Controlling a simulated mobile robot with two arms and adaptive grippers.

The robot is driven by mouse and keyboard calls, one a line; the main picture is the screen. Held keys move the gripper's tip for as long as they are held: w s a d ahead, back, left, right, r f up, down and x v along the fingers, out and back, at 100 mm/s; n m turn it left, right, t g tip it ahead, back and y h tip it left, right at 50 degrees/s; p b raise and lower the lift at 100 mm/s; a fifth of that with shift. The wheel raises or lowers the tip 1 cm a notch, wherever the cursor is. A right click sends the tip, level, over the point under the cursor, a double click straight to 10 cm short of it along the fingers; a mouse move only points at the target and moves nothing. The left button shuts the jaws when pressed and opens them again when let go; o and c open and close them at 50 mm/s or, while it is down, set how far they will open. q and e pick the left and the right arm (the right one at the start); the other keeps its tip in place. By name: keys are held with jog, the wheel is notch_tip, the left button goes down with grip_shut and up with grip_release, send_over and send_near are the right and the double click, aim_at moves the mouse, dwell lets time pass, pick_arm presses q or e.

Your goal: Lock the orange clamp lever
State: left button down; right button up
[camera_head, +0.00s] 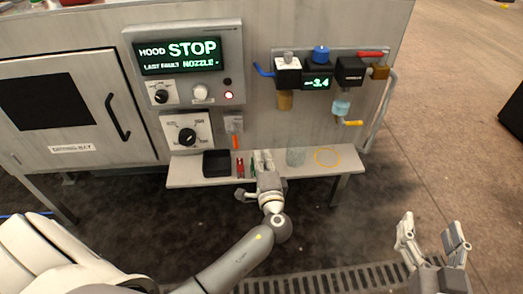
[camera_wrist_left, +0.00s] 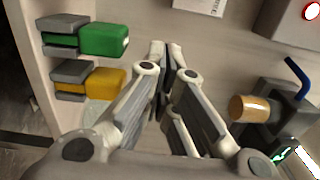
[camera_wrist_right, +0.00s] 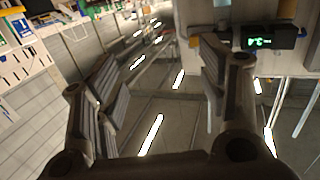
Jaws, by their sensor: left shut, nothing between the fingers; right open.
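A small orange piece (camera_head: 236,142), which looks like the clamp lever, hangs below a small grey plate (camera_head: 233,125) on the machine front. It points down; whether it is locked is too small to tell. My left gripper (camera_head: 263,160) is shut and empty, over the shelf to the lower right of the orange piece and apart from it. The left wrist view shows its fingers (camera_wrist_left: 166,52) together, with no orange lever clearly visible. My right gripper (camera_head: 431,232) is open and empty, far to the right; its fingers (camera_wrist_right: 160,78) are spread in the right wrist view.
The shelf (camera_head: 335,160) carries a black bin (camera_head: 216,163), a red piece (camera_head: 240,167), a clear cup (camera_head: 296,156) and a yellow ring (camera_head: 326,156). Green (camera_wrist_left: 104,39) and yellow-orange (camera_wrist_left: 105,84) blocks stand near my left fingers. The air unit (camera_head: 319,70) projects above.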

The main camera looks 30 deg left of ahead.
pick_arm(q)
jog(key=v, duration=0.6)
pick_arm(e)
jog(key=f, duration=0.1)
jog(key=f+g, duration=0.2)
jog(key=shift+s+d+f+h, duration=0.2)
jog(key=shift+s+d+h, duration=0.1)
